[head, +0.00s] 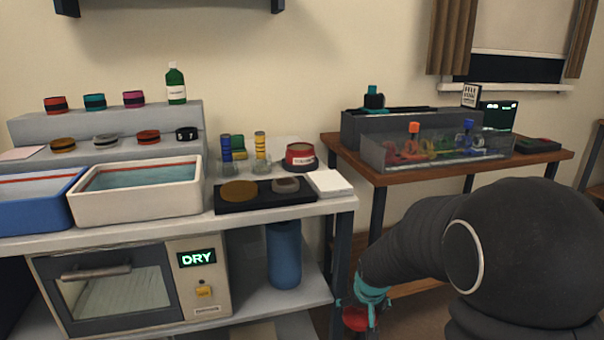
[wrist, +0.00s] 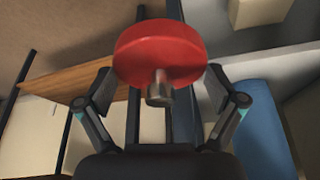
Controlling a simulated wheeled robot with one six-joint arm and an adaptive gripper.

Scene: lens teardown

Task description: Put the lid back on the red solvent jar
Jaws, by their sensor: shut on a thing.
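The lid is a red disc with a short metal knob (wrist: 163,62), held at my gripper (wrist: 158,88) in the wrist view. The fingers stand either side of it, and their exact contact is hard to see.
A black tray (head: 226,203) with a brown disc and a pale piece lies in front of the jar. A white pad (head: 329,183) sits at the bench corner, and vials (head: 261,150) stand left of the jar. A wooden table (head: 400,176) is to the right. A blue cylinder (head: 284,256) stands on the lower shelf.

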